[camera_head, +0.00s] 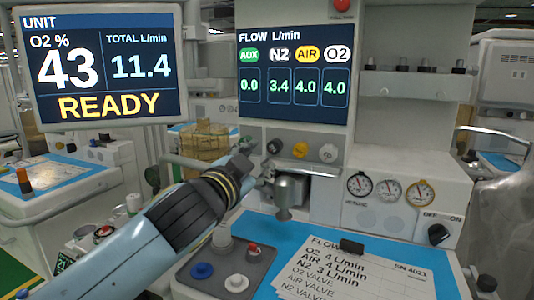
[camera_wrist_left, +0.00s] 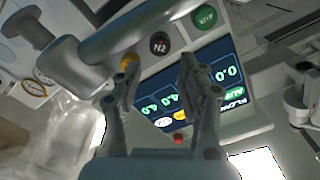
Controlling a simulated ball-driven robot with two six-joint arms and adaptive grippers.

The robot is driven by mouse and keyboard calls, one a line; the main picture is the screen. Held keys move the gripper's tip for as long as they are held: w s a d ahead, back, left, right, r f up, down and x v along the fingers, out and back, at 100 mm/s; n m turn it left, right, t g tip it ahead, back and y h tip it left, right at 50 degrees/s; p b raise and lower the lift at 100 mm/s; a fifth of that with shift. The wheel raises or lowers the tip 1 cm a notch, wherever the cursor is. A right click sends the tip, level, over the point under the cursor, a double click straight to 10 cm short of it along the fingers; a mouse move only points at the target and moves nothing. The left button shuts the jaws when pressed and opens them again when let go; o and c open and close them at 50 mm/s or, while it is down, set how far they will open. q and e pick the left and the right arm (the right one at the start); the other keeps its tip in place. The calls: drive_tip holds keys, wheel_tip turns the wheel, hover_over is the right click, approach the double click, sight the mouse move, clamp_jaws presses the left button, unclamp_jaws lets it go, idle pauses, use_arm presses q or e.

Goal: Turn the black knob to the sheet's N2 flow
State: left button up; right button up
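The black N2 knob (camera_head: 274,147) is on the grey panel below the flow screen, left of the yellow AIR knob (camera_head: 300,150) and white O2 knob (camera_head: 328,153). The flow screen (camera_head: 293,75) reads N2 3.4, AIR 4.0, O2 4.0 and AUX 0.0. The printed sheet (camera_head: 345,270) lists O2 4, AIR 4 and N2 3 L/min. My left gripper (camera_head: 264,172) is just below and in front of the black knob. In the left wrist view the fingers (camera_wrist_left: 160,65) are apart, with the N2 knob face (camera_wrist_left: 160,43) seen beyond the gap. My right gripper is not in view.
A grey metal cylinder (camera_head: 284,192) hangs beside my left gripper. Below are a grey block with coloured knobs (camera_head: 236,282), a blue work surface (camera_head: 390,280) and several gauges (camera_head: 390,190). The READY monitor (camera_head: 100,65) stands at left.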

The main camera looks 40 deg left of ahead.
use_arm(q)
drive_tip(key=v, duration=0.4)
drive_tip(key=shift+s+f, duration=0.1)
drive_tip(key=shift+s, duration=0.05)
idle(0.4)
